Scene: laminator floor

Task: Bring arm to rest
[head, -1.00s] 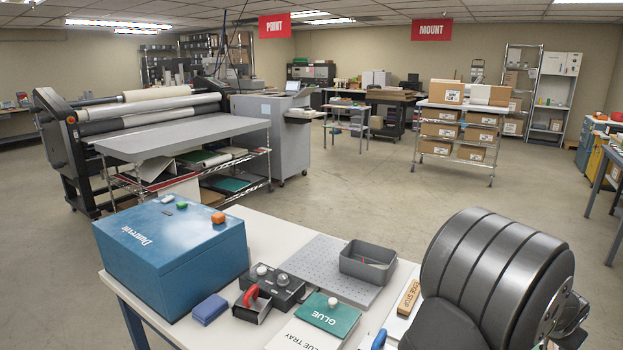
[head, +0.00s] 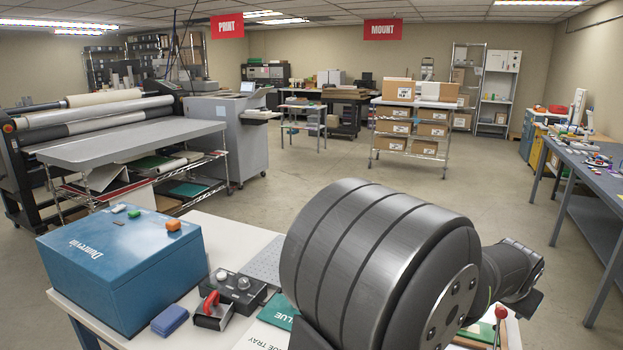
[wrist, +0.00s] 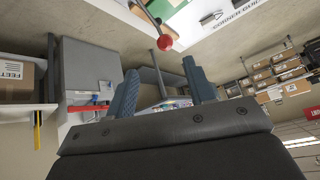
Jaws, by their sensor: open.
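My gripper (wrist: 158,82) shows in the wrist view as two blue, ribbed fingers standing apart, with nothing between them. In the head view my arm is a large dark grey ribbed link over the right part of the white table (head: 233,228), with a smaller dark wrist part reaching out to the right. The fingers cannot be made out there. A red ball on a thin stick (wrist: 165,43) shows beyond the fingers in the wrist view; it also shows below my wrist in the head view (head: 501,312).
A blue box (head: 125,262), a blue block (head: 169,320), a black control box (head: 238,290) and a green glue card (head: 279,311) are on the table left of my arm. A long blue-grey workbench (head: 590,165) stands at right. Open floor (head: 300,180) lies beyond.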

